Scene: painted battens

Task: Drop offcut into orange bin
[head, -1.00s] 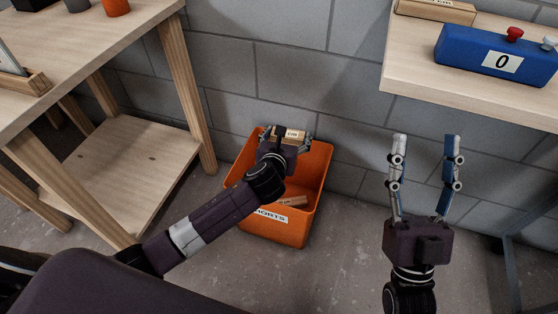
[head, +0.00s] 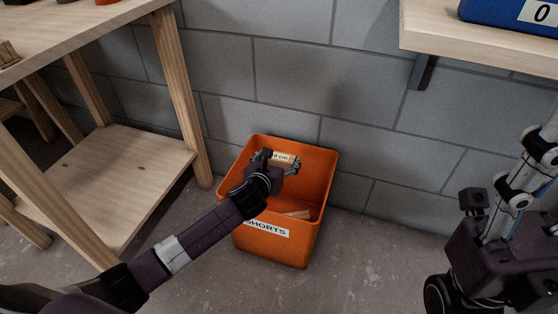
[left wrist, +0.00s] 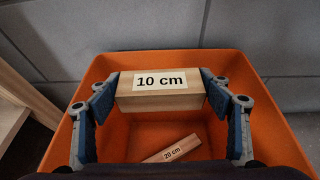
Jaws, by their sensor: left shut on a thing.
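The offcut (head: 283,157) is a short pale wooden block with a "10 cm" label; it also fills the middle of the left wrist view (left wrist: 160,102). My left gripper (head: 276,165) is shut on it, with one finger at each end of the block. The orange bin (head: 275,250) stands on the floor by the wall, with a "SHORTS" label on its front. The held block is over the bin's opening, towards its back wall. My right gripper (head: 535,160) is at the right edge, partly cut off, and its fingertips do not show clearly.
Another wooden piece, labelled "20 cm" (left wrist: 172,149), lies inside the bin. A wooden bench with a lower shelf (head: 120,180) stands left of the bin. Grey block wall lies behind.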

